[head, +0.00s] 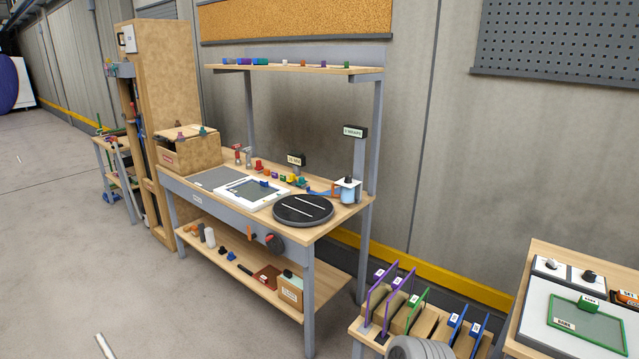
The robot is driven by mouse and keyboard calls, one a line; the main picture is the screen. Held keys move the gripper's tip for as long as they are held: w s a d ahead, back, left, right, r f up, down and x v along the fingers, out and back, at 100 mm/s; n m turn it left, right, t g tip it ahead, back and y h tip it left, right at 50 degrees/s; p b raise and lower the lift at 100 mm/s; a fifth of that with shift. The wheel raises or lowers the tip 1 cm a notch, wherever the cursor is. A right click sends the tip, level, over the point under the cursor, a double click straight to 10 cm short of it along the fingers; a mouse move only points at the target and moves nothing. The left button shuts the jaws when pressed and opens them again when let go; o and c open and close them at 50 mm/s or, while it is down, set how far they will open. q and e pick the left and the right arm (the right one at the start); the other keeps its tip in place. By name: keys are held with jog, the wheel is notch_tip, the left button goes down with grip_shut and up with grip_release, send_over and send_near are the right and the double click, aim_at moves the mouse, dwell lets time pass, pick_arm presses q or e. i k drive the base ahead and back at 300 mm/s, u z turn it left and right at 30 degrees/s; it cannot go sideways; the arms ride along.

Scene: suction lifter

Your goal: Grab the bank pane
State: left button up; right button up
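A green-framed pane (587,325) lies flat on a white panel on the table at the lower right. It has a green handle on top and small white labels, too small to read surely; one may say bank. More panes stand upright in a wooden rack (430,318) at the lower middle: purple-framed (398,298), green-framed (418,310) and blue-framed ones (455,325). Their labels are too small to read.
The workbench (225,213) at the centre holds a black turntable (303,209), a white-framed tray (285,188) and small coloured parts. A wooden box (188,153) stands at its left end. A shelf (295,69) is above. The floor (70,250) at the left is mostly clear.

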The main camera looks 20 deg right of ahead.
aim_at(582, 320)
jog(key=z, duration=1.1)
jog(key=i, duration=1.05)
jog(key=z, duration=0.95)
